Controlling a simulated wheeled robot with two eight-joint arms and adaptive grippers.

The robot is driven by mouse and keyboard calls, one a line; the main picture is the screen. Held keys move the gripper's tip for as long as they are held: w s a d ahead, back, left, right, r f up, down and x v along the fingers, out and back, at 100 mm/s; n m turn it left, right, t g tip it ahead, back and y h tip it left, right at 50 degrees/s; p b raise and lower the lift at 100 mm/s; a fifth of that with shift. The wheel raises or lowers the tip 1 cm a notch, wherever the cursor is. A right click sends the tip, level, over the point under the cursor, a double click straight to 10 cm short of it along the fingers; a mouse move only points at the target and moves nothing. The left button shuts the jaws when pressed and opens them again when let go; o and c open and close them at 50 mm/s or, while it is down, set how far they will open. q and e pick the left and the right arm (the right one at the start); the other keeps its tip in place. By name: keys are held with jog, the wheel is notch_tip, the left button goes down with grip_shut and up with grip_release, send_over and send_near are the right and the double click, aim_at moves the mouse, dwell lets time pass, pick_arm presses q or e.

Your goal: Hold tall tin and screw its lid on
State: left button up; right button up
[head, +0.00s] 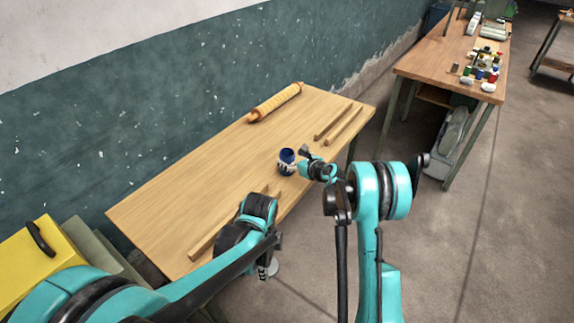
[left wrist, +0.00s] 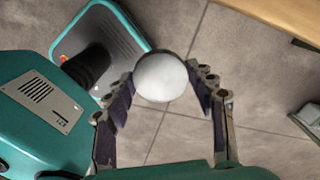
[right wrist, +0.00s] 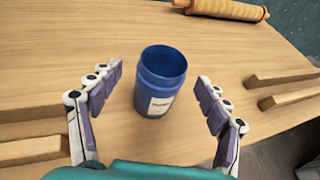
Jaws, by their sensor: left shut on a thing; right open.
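The tall tin (head: 287,156) is dark blue, open at the top, and stands upright on the wooden table. In the right wrist view the tin (right wrist: 160,82) shows its dark open mouth and a white label. My right gripper (head: 285,168) is open, with its fingers (right wrist: 158,90) spread to either side of the tin and gaps between. My left gripper (head: 265,271) is off the table's front edge, over the floor. It is shut on the round pale lid (left wrist: 161,77), whose edge shows in the head view (head: 273,267).
A rolling pin-like roller (right wrist: 227,9) lies at the table's back. Two wooden strips (head: 338,122) lie at the table's right end, and more wood (right wrist: 30,150) lies left of the tin. The table (head: 170,215) is otherwise largely clear. A yellow box (head: 40,265) stands at lower left.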

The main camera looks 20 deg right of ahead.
aim_at(287, 155)
pick_arm(q)
jog(key=shift+w+f+b, duration=0.1)
jog(key=shift+f+b, duration=0.45)
jog(key=shift+f, duration=0.2)
pick_arm(e)
jog(key=x, duration=0.4)
jog(key=shift+d+f, duration=0.15)
jog(key=shift+f, duration=0.05)
jog(key=shift+s, duration=0.1)
jog(key=c, duration=1.3)
pick_arm(q)
jog(key=shift+r, duration=0.1)
pick_arm(e)
jog(key=shift+r, duration=0.15)
jog(key=shift+c, duration=0.2)
